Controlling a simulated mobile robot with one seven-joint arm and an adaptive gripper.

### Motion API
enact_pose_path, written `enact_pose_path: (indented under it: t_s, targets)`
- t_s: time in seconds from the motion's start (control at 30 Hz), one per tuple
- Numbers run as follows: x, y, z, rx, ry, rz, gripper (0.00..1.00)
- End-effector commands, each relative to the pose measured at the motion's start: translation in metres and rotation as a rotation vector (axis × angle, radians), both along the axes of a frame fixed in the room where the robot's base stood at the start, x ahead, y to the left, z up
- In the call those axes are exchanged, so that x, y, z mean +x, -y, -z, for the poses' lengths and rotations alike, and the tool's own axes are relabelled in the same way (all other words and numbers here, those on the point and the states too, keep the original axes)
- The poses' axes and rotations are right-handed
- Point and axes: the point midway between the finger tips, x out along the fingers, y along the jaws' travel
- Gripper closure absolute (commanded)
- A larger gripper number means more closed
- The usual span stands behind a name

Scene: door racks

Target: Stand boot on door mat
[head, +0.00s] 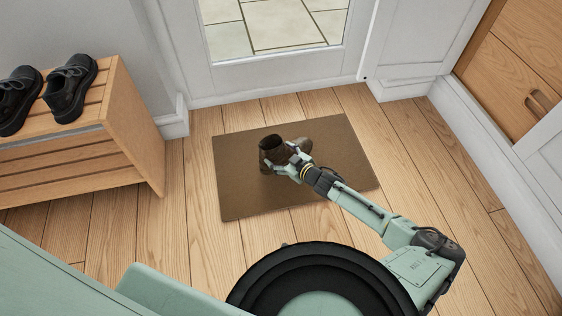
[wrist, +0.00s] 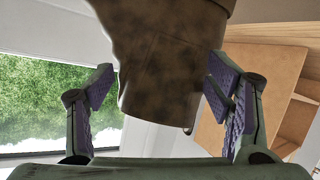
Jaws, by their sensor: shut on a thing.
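The dark brown boot (head: 270,152) is over the left-middle part of the brown door mat (head: 240,192) in the head view. It looks upright, with its open top facing up and its toe partly hidden behind my gripper. My gripper (head: 286,163) is shut on the boot. In the wrist view the boot (wrist: 168,65) fills the space between the two purple-padded fingers of my gripper (wrist: 160,92). I cannot tell whether the sole touches the mat.
A wooden rack (head: 120,128) with black shoes (head: 70,90) on top stands at the left. A white glazed door (head: 270,72) is behind the mat. A wooden cabinet (head: 512,85) stands at the right. The plank floor (head: 420,160) around the mat is clear.

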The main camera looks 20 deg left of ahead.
Motion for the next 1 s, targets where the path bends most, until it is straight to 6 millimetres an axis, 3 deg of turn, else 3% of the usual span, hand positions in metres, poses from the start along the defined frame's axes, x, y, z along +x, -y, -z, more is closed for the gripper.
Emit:
enact_pose_path:
  t_s: [0.23,0.57,0.6,0.9,1.0]
  targets:
    - [0.000,0.000,0.032,0.001,0.000,0.001,0.87]
    - [0.000,0.000,0.035,0.001,0.001,0.001,0.88]
    - [0.000,0.001,0.035,-0.001,0.000,0.001,0.26]
    - [0.000,0.001,0.035,0.000,0.000,0.001,0.06]
    - [0.000,0.001,0.035,0.000,0.000,0.000,0.05]
